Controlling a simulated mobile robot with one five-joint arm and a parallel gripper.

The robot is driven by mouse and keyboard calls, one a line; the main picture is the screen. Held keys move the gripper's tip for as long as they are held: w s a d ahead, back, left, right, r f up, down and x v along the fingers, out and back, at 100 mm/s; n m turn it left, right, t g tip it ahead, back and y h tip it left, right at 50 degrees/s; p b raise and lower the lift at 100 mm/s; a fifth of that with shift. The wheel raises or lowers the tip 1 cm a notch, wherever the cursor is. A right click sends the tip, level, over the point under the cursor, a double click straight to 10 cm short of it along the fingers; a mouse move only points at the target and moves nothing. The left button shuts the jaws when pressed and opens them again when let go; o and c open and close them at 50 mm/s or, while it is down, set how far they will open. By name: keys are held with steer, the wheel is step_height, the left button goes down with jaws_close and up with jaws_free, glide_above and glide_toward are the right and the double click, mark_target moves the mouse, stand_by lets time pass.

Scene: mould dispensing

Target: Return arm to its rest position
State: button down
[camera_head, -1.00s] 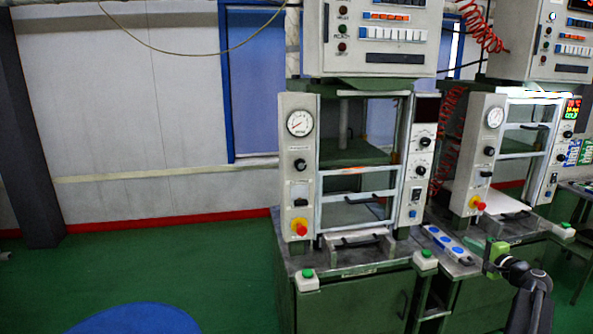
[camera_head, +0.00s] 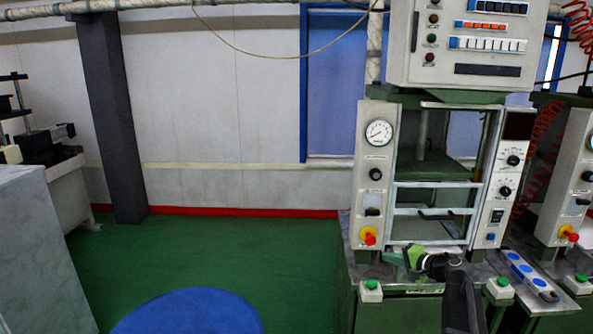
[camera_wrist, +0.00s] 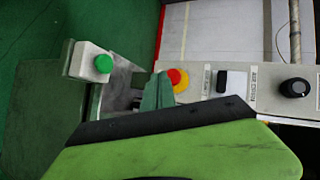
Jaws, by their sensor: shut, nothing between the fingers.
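My arm reaches up from the lower right of the head view. My gripper (camera_head: 396,258), with green jaws on a black wrist, is shut and empty. It points left in front of the lower part of the nearer press (camera_head: 374,200). It hides part of the press's front ledge. In the wrist view my gripper (camera_wrist: 158,92) fills the lower middle as a bright green body with dark green fingers. Beyond it are the red and yellow stop button (camera_wrist: 178,80) and a green push button (camera_wrist: 103,63).
A second press (camera_head: 570,190) stands at the right edge. A bar with blue buttons (camera_head: 527,275) lies between the presses. At left are a grey cabinet (camera_head: 38,240) and a dark pillar (camera_head: 113,120). Green floor (camera_head: 230,250) with a blue disc (camera_head: 190,312) is open between.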

steer(key=s+a+f+n+g+p, duration=0.1)
steer(key=s+a+f+n+g, duration=0.2)
steer(key=a, duration=0.5)
steer(key=s+a+f+n+g+h, duration=0.1)
steer(key=s+a+f+n+g, duration=0.15)
steer(key=s+a, duration=0.4)
steer(key=s+a+f+n+g+p, duration=0.1)
steer(key=s+a+f+n+g, duration=0.15)
steer(key=a, duration=0.75)
steer(key=s+d+f+n+g+h, duration=0.1)
steer(key=s+d+f+g+h, duration=0.1)
steer(key=s, duration=0.4)
steer(key=s+d+f+n+g+h, duration=0.1)
steer(key=s+d+f+h, duration=0.2)
steer(key=s+d, duration=0.3)
steer(key=shift+s+f+g+h, duration=0.15)
steer(key=shift+s+g+h, duration=0.3)
steer(key=shift+h, duration=0.25)
